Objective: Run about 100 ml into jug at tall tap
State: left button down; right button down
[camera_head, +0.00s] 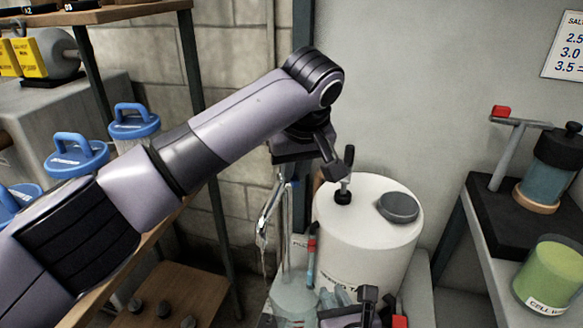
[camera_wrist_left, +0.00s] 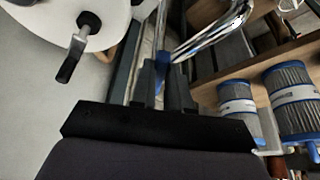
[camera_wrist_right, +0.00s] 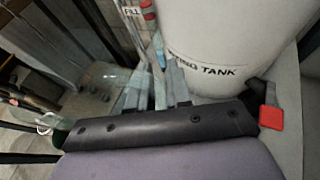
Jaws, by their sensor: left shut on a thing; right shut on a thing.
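The tall chrome tap (camera_head: 269,208) stands in front of the white tank, its curved spout (camera_wrist_left: 215,35) large in the left wrist view. My left gripper (camera_wrist_left: 162,84) is shut on the tap's blue-marked handle (camera_wrist_left: 162,68); in the head view my arm hides most of this grip. The clear jug (camera_head: 293,296) is low below the spout, and its see-through side (camera_wrist_right: 92,92) shows in the right wrist view. My right gripper (camera_wrist_right: 151,92) is shut at the jug's side, apparently on its handle, which the fingers mostly hide. A thin streak under the spout may be water; the level in the jug is unclear.
A white dosing tank (camera_head: 365,245) with a grey cap and black lever stands right behind the jug. A red-topped tube (camera_head: 311,255) is beside the jug. A shelf with blue-handled filter cartridges (camera_head: 134,122) is left. A black stand and green cell jar (camera_head: 549,278) are right.

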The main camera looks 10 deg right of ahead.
pick_arm(q)
jog(key=shift+r, duration=0.1)
jog(key=c, duration=1.1)
grip_release()
jog(key=v, duration=1.2)
